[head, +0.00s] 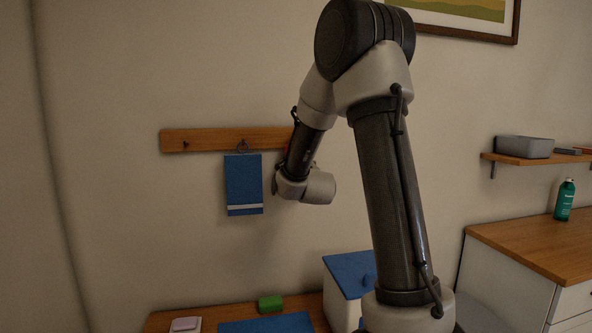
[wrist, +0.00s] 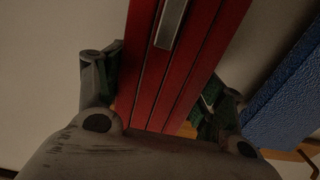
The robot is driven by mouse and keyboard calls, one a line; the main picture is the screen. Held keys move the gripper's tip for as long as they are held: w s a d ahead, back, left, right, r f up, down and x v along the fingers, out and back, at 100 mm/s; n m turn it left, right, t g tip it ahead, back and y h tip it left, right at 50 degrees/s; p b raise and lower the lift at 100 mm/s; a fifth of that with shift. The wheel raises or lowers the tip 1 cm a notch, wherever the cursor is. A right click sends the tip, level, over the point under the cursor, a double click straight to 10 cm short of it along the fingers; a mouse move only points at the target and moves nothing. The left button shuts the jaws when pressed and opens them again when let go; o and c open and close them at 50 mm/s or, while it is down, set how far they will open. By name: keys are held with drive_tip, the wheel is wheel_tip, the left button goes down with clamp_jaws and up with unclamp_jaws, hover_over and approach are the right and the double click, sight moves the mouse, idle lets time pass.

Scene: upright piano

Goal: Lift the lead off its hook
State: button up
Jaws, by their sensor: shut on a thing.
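The red lead (wrist: 178,75) shows large in the wrist view as long flat red bands with a grey strip on them. It runs between the fingers of my gripper (wrist: 158,92), which is shut on it. In the head view my arm covers the right end of the wooden hook rail (head: 213,140), and only a small red patch (head: 287,149) shows beside the arm. The lead's hook and its top loop are hidden, so I cannot tell whether it still hangs on the hook.
A blue towel (head: 243,184) hangs from the rail left of my gripper; a blue surface (wrist: 288,105) is close on the right in the wrist view. A blue-lidded box (head: 349,276) and green block (head: 270,304) are below. A shelf (head: 520,158) and green bottle (head: 564,200) are right.

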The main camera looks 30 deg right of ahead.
drive_tip(key=shift+v, duration=2.95)
drive_tip(key=shift+v, duration=2.5)
